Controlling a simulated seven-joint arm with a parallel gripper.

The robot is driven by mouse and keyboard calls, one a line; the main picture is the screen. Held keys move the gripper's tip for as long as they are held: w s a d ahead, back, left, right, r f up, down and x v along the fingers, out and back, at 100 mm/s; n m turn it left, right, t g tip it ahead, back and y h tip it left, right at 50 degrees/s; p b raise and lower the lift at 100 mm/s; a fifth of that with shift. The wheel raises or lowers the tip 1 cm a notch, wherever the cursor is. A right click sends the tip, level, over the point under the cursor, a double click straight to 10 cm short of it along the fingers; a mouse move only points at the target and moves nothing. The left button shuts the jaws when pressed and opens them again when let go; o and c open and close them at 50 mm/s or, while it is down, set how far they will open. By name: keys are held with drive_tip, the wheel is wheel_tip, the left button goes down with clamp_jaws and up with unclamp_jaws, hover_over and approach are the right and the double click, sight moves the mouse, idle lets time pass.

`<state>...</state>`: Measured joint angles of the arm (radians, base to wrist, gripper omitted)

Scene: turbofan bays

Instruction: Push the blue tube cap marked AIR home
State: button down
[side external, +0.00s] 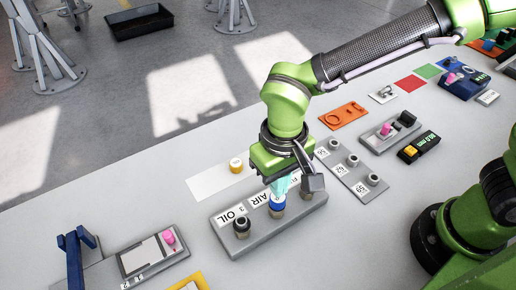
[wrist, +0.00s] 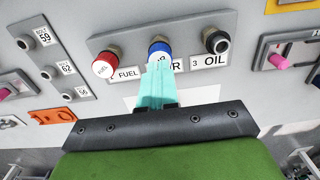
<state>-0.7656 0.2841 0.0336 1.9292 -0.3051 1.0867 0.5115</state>
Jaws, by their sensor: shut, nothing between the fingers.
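The blue tube cap (side external: 277,203) sits on the middle port of a grey block (side external: 233,247), at the AIR label. It also shows in the wrist view (wrist: 158,47), partly hidden by my fingers. My gripper (side external: 279,188) is shut, pointing down, with its teal fingertips at the top of the blue cap. In the wrist view my fingers (wrist: 158,65) overlap the cap's lower edge; I cannot tell whether they press on it. How far down the cap sits is not clear.
A yellow cap (side external: 235,165) lies on a white strip behind the block. A grey plate with several numbered ports (side external: 352,160) stands to the right.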

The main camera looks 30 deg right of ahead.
drive_tip(key=shift+f, duration=1.2)
idle(0.6)
drive_tip(key=shift+r, duration=3.6)
drive_tip(key=shift+s+d+f+n, duration=0.15)
drive_tip(key=shift+s+f+n, duration=0.15)
drive_tip(key=shift+f+n, duration=0.15)
drive_tip(key=s+d+r+m+t+y, duration=0.1)
drive_tip(key=d+r+m+t, duration=0.1)
drive_tip(key=d, duration=0.9)
drive_tip(key=s+d+r+m+t+y, duration=0.1)
drive_tip(key=d+r+m+t, duration=0.2)
drive_tip(key=d, duration=0.9)
wheel_tip(320, 180, up, 4)
drive_tip(key=shift+s+d+r+t, duration=0.15)
drive_tip(key=shift+d+r+t, duration=0.1)
drive_tip(key=shift+t, duration=0.85)
